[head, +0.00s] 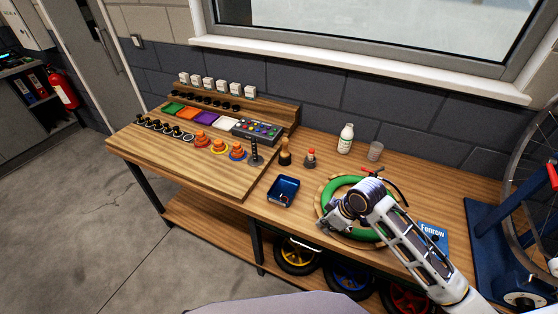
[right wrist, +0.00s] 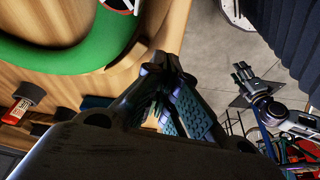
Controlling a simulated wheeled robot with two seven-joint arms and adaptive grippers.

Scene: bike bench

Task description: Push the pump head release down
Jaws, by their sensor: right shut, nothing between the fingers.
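A small red lever-like piece (head: 366,169) with a black hose stands at the back of the green ring (head: 333,190). I take it for the pump head release; its position is too small to read, and the arm hides part of the area. My right gripper (head: 324,228) is shut and empty at the ring's front left, apart from the red piece. In the right wrist view its fingertips (right wrist: 172,64) meet, with the green ring (right wrist: 75,55) to their left. My left gripper (right wrist: 243,72) seems to show small in that view, apart from these things; its jaws are unclear.
A blue tray (head: 283,190), a white bottle (head: 345,138), a clear cup (head: 375,151) and a red-topped piece (head: 310,158) stand near the ring. A blue Fenrow booklet (head: 434,235) lies by my right arm. A blue wheel stand (head: 490,235) is at the right.

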